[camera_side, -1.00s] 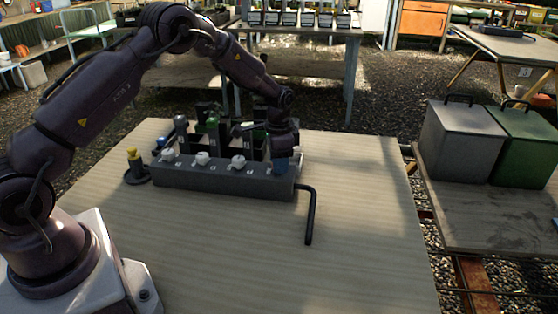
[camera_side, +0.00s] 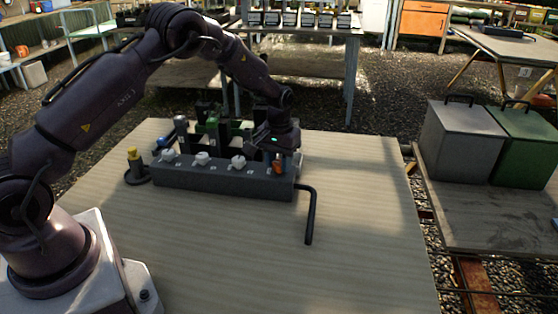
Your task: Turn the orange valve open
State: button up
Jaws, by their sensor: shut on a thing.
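The grey manifold block (camera_side: 220,184) lies on the table with a row of valves along its top. The orange valve (camera_side: 278,168) is at its right end, small and partly hidden by my gripper. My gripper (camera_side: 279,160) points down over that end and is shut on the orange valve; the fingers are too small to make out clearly. Several white valve handles (camera_side: 202,158) stand to the left on the same block. I cannot tell the orange handle's exact angle.
A black bent pipe (camera_side: 311,215) runs from the block's right end. A yellow-topped post on a black base (camera_side: 136,166) stands at the left. Dark uprights with green and blue parts (camera_side: 212,126) stand close behind the block. The table's front and right are clear.

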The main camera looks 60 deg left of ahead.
aim_at(279, 162)
jog(key=shift+r+n, duration=0.1)
jog(key=shift+n, duration=0.8)
jog(key=o, duration=0.9)
notch_tip(279, 162, up, 13)
jog(key=shift+f, duration=0.1)
